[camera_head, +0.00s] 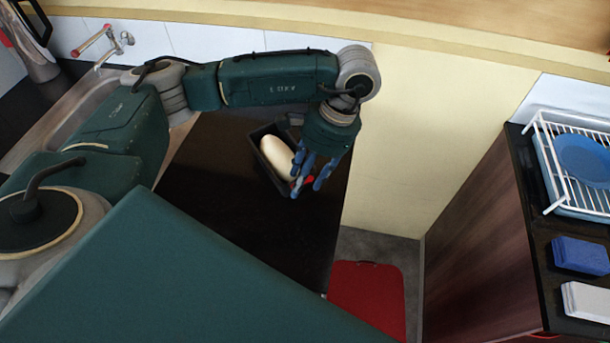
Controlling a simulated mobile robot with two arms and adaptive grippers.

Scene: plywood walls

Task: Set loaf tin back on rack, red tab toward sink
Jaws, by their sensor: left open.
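The loaf tin (262,166) is a dark open box on the black counter, with a pale oval loaf (277,157) inside it. The red tab (308,180) shows at the tin's near right end, partly behind my fingers. My left gripper (309,182) is open, its blue fingers pointing down around or just above that tab. I cannot tell whether they touch it. The white wire rack (546,165) stands on the other counter at the right, with a blue plate (585,158) in it. The metal sink (52,130) is at the far left. My right gripper is not in view.
A blue block (580,255) and a white block (586,301) lie in front of the rack. A tap (103,46) rises behind the sink. The black counter (235,215) is bare in front of the tin.

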